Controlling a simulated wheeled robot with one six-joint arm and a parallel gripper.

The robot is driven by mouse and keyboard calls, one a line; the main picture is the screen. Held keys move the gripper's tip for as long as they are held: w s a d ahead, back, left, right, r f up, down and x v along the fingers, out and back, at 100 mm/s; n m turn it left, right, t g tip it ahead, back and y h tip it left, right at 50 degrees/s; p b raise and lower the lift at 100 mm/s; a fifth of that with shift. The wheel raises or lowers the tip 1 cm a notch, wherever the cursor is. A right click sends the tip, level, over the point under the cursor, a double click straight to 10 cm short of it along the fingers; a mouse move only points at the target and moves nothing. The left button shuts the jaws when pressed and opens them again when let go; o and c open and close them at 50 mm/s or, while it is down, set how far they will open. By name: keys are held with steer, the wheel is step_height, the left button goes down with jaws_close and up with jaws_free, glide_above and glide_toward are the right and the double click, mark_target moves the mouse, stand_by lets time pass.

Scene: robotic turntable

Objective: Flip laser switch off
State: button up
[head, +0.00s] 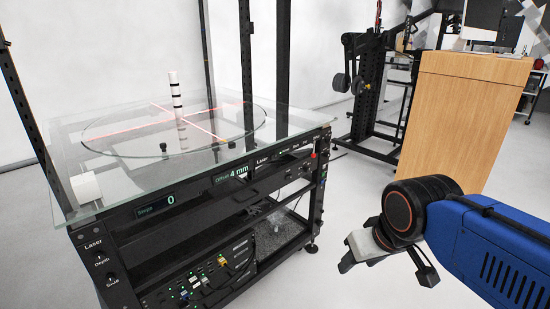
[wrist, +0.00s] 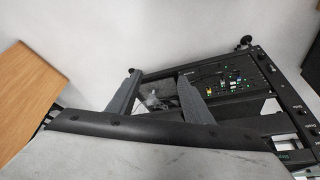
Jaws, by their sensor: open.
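The turntable rig is a black frame with a glass top (head: 120,182). Red laser lines (head: 210,127) cross on the glass around a banded white-and-black post (head: 176,95). A front panel labelled "Laser" (head: 263,159) has small controls and a small red part (head: 314,153) at its right end. Another "Laser" label is on the left corner panel (head: 94,245), above "Depth" and "Size". Switch positions are too small to tell. My gripper (head: 387,270) is open and empty, right of the rig and apart from it. Its two fingers (wrist: 158,76) show in the wrist view.
The rig's lower shelf holds electronics with coloured connectors (head: 205,283), also in the wrist view (wrist: 228,80). A wooden cabinet (head: 460,110) and a black stand (head: 365,90) are behind. The floor between gripper and rig is clear.

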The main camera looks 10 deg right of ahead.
steer(key=shift+w, duration=0.1)
steer(key=c, duration=0.5)
steer(key=shift+w+a+r, duration=0.15)
steer(key=shift+w+r, duration=0.05)
steer(key=shift+w, duration=0.05)
steer(key=c, duration=0.5)
steer(key=w+a+r+m, duration=0.1)
steer(key=w, duration=0.2)
steer(key=w+r+m+y, duration=0.1)
steer(key=w+r, duration=0.1)
steer(key=w, duration=0.1)
steer(key=w+a+r+m+y, duration=0.1)
steer(key=w, duration=0.2)
steer(key=shift+w+a+r, duration=0.2)
steer(key=shift+w+a, duration=0.1)
steer(key=shift+a, duration=0.05)
jaws_close()
steer(key=w+d+r+m+t+y, duration=0.1)
steer(key=w+r+m, duration=0.1)
steer(key=w, duration=0.7)
steer(key=w+r+m+t, duration=0.1)
steer(key=w+m, duration=0.3)
steer(key=w, duration=0.5)
steer(key=w+d+r+m+t+y, duration=0.1)
steer(key=w+r+m, duration=0.2)
steer(key=w, duration=0.6)
steer(key=shift+w+d+r+y, duration=0.15)
steer(key=shift+w+d+y, duration=0.15)
